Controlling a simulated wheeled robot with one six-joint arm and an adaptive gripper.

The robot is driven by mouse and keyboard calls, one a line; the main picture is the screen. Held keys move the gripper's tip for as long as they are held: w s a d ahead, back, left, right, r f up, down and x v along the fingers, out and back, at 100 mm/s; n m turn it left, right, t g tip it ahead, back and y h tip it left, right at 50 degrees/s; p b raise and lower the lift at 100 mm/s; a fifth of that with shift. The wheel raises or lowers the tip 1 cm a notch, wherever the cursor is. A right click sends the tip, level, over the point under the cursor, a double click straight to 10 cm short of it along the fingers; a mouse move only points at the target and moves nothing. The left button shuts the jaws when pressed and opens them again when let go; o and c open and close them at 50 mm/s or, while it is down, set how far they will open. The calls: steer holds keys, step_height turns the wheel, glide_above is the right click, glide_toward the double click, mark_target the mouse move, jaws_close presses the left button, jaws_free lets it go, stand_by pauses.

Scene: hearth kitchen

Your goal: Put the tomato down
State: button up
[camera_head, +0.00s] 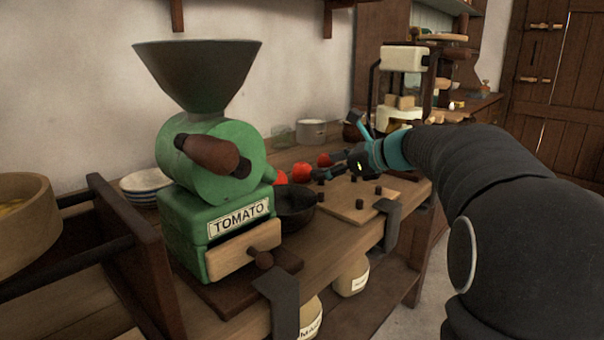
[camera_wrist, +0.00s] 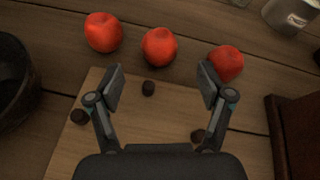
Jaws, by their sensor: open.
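Three red tomatoes lie in a row on the wooden counter in the wrist view: a left one (camera_wrist: 103,32), a middle one (camera_wrist: 159,47) and a right one (camera_wrist: 227,63). My gripper (camera_wrist: 161,80) is open and empty, above the far edge of the cutting board (camera_wrist: 75,150). The middle tomato is just beyond the gap between the fingertips. The right fingertip overlaps the edge of the right tomato; I cannot tell whether they touch. In the head view my gripper (camera_head: 330,172) is beside a tomato (camera_head: 300,172), with another tomato (camera_head: 324,159) behind, partly hidden.
A green mill labelled TOMATO (camera_head: 210,165) stands left of the board. A dark pan (camera_head: 295,208) sits between them and shows at the wrist view's left edge (camera_wrist: 12,85). Several dark small pieces (camera_wrist: 148,88) lie on the board. A metal pot (camera_head: 311,132) stands behind.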

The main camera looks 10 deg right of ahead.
mark_target(306, 183)
steer(key=shift+f+x, duration=0.15)
steer(key=shift+x, duration=1.6)
steer(key=shift+f+x, duration=0.15)
steer(key=shift+x, duration=1.6)
steer(key=shift+s+d, duration=0.1)
steer(key=c, duration=1.3)
